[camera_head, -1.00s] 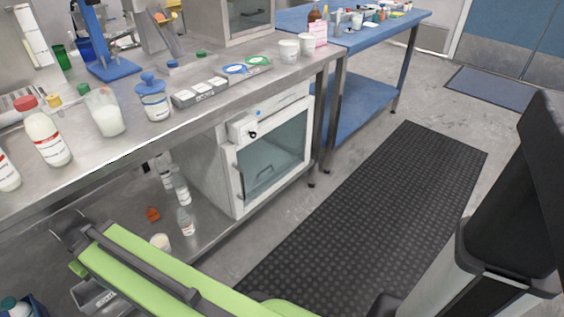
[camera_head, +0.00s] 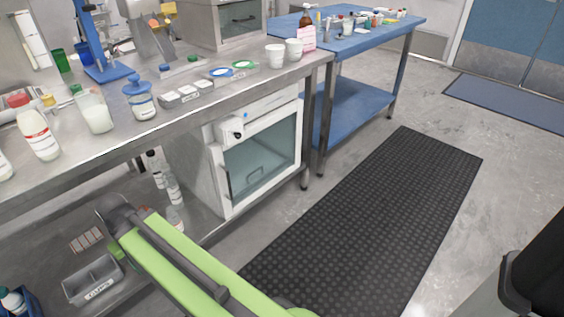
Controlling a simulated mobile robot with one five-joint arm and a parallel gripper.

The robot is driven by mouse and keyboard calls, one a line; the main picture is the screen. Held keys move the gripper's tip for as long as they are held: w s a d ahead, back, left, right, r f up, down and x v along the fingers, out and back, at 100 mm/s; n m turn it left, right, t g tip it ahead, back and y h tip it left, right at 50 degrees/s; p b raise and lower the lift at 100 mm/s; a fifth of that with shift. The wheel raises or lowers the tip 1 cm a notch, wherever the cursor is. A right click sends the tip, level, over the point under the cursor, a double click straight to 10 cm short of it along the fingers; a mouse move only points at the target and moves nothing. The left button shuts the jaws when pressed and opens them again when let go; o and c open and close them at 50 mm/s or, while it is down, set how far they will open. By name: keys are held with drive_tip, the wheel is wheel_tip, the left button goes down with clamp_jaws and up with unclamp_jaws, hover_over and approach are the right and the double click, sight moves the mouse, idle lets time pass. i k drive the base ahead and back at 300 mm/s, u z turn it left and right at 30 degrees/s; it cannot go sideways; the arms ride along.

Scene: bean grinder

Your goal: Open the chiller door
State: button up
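A white cabinet with a glass door, which looks like the chiller (camera_head: 203,165), stands on the lower shelf under the steel bench. Its glass door (camera_head: 262,160) faces right toward the floor mat and looks closed. I cannot make out my gripper's fingers in this view.
The steel bench top (camera_head: 120,150) above holds bottles, a blue-lidded jar (camera_head: 139,98) and white cups (camera_head: 275,56). A second glass-fronted cabinet (camera_head: 238,20) stands on it. A grey bin (camera_head: 93,279) is on the lower shelf. The black mat (camera_head: 385,215) before the door is clear.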

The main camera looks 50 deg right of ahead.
sight(220, 174)
drive_tip(key=z, duration=5.05)
drive_tip(key=i, duration=0.1)
drive_tip(key=u, duration=3.3)
drive_tip(key=k, duration=0.15)
drive_tip(key=z, duration=0.85)
drive_tip(key=k, duration=1.25)
drive_tip(key=u, duration=0.3)
drive_tip(key=i, duration=0.55)
drive_tip(key=u, duration=0.7)
drive_tip(key=i, duration=0.95)
drive_tip(key=z, duration=0.15)
